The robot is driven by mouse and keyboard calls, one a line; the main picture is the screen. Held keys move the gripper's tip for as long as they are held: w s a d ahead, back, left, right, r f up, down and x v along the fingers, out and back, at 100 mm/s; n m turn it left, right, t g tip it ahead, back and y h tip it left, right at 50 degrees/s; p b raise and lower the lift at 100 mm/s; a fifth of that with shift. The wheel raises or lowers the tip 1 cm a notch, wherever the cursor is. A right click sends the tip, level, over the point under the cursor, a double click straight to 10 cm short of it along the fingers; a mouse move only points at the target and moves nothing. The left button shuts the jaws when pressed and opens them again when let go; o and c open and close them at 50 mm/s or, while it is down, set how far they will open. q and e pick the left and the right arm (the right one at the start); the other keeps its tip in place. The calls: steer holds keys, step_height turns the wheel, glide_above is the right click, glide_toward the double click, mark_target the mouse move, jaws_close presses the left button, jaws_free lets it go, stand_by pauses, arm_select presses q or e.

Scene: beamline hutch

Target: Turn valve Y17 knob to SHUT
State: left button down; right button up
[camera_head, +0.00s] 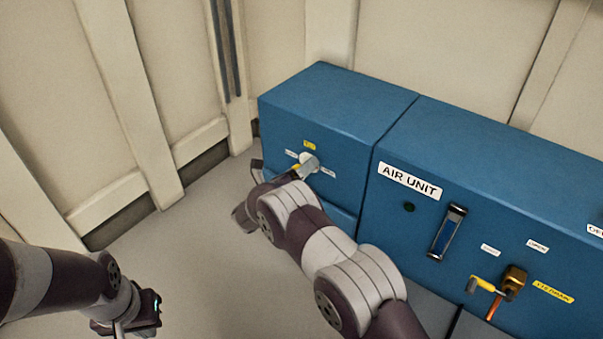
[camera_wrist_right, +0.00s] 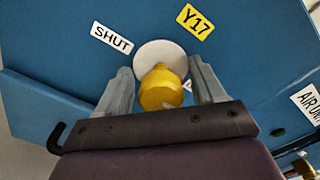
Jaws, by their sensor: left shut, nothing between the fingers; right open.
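The yellow knob of valve Y17 (camera_wrist_right: 161,88) sits on a round pale disc (camera_wrist_right: 160,54) on the blue cabinet front, under a yellow Y17 label (camera_wrist_right: 194,21). A white SHUT label (camera_wrist_right: 112,38) is to its left in the right wrist view. In that view my right gripper (camera_wrist_right: 163,85) is open, with one finger on each side of the knob. I cannot tell whether the fingers touch it. In the head view my right gripper (camera_head: 300,172) reaches the valve and partly hides the knob. My left gripper (camera_head: 127,323) is at the lower left, shut and far from the cabinet.
The blue AIR UNIT cabinet (camera_head: 400,215) adjoins on the right, with a gauge window (camera_head: 446,232) and a yellow-handled valve (camera_head: 486,285) low on its front. Pale wall panels (camera_head: 165,60) stand behind. The floor (camera_head: 195,235) left of the cabinets is clear.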

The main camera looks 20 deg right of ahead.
steer(key=c, duration=1.1)
steer(key=shift+o, duration=0.2)
